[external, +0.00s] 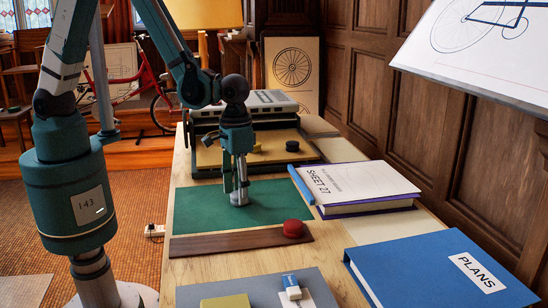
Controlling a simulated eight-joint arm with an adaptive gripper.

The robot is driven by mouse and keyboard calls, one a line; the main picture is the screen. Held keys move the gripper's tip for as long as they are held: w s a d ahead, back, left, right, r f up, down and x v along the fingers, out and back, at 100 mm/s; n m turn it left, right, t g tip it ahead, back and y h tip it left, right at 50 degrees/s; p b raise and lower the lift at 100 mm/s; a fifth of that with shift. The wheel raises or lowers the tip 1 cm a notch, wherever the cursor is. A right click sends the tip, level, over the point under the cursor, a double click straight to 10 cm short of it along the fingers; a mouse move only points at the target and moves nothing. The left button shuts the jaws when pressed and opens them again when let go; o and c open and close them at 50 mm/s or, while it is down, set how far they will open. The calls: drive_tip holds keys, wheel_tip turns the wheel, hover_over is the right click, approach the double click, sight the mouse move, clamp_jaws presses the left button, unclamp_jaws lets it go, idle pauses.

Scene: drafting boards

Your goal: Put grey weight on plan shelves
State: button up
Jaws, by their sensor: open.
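The grey weight (239,199) is a small cylinder standing on the green mat (200,214) in the middle of the table. My gripper (236,186) points down right at it, with its fingers open. The fingers hide part of the weight's top, and I cannot tell whether they touch it. A grey shelf-like unit (268,99), which looks like the plan shelves, stands at the back of the table. My gripper hides part of its front.
A red round piece (293,228) sits at the right end of a dark wooden strip (225,244). A blue marker (292,173) lies beside the Sheet 27 book (360,183). A blue Plans binder (435,268), an eraser (291,287) and a yellow block (226,302) are nearer the front.

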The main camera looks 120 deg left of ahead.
sight(237, 194)
wheel_tip(237, 194, up, 12)
drive_tip(key=p, duration=0.2)
idle(0.5)
drive_tip(key=shift+f, duration=0.1)
idle(0.5)
drive_tip(key=shift+d, duration=0.1)
drive_tip(key=s+d+r+m+t, duration=0.2)
drive_tip(key=d+r, duration=0.4)
drive_tip(key=s+d+r+m+t, duration=0.1)
drive_tip(key=s+d+r+m, duration=0.2)
drive_tip(key=d+r, duration=0.3)
drive_tip(key=s+d+r+m+t, duration=0.4)
drive_tip(key=s+d+r+m, duration=0.2)
drive_tip(key=s+d, duration=0.5)
drive_tip(key=shift+s+r+m, duration=0.3)
drive_tip(key=shift+s+r, duration=0.2)
drive_tip(key=shift+r, duration=0.75)
drive_tip(key=shift+o, duration=0.5)
